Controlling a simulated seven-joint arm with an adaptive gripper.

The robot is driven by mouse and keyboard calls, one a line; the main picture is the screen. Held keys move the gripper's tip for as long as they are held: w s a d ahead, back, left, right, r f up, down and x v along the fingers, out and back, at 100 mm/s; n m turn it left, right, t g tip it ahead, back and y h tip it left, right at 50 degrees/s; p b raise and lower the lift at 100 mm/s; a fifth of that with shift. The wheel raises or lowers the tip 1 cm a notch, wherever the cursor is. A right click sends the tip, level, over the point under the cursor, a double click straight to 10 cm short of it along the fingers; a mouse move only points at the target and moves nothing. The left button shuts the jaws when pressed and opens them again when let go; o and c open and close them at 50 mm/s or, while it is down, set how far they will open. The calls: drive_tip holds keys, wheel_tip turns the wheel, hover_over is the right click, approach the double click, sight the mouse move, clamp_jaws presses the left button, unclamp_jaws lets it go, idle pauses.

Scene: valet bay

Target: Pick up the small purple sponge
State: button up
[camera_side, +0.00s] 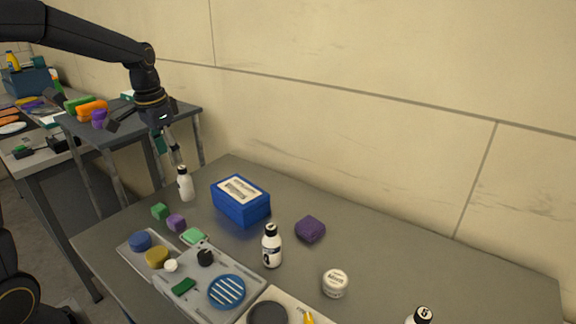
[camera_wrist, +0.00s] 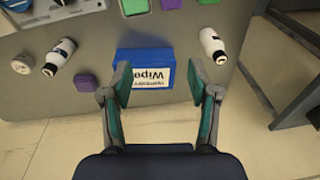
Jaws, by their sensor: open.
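The small purple sponge (camera_side: 176,222) lies on the grey table beside a small green block (camera_side: 160,211). It also shows, cut off, at the top edge of the wrist view (camera_wrist: 171,4). A larger, darker purple block (camera_side: 310,229) lies right of the blue wipes box (camera_side: 243,198); it also shows in the wrist view (camera_wrist: 86,82). My gripper (camera_side: 173,156) is raised above the table's far left end, near a white bottle (camera_side: 185,187), away from the small sponge. In the wrist view its fingers (camera_wrist: 159,80) are apart and empty, with the wipes box (camera_wrist: 150,65) below between them.
A grey tray (camera_side: 168,280) holding pads and caps lies in front of the small sponge. A second black-capped bottle (camera_side: 272,246) and a white jar (camera_side: 335,283) stand to the right. A side table (camera_side: 130,125) with sponges stands behind left. The wall runs along the back.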

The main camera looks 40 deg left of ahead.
drive_tip(key=n+g, duration=0.1)
hover_over(175, 218)
wheel_tip(175, 218, down, 6)
drive_tip(key=shift+h, duration=0.3)
wheel_tip(175, 218, down, 10)
drive_tip(key=shift+s+a+f, duration=0.1)
drive_tip(key=shift+s, duration=0.05)
drive_tip(key=shift+w+f, duration=0.2)
drive_tip(key=shift+f, duration=2.9)
drive_tip(key=shift+c, duration=0.3)
drive_tip(key=c, duration=0.5)
drive_tip(key=shift+r, duration=0.2)
drive_tip(key=shift+c, duration=0.2)
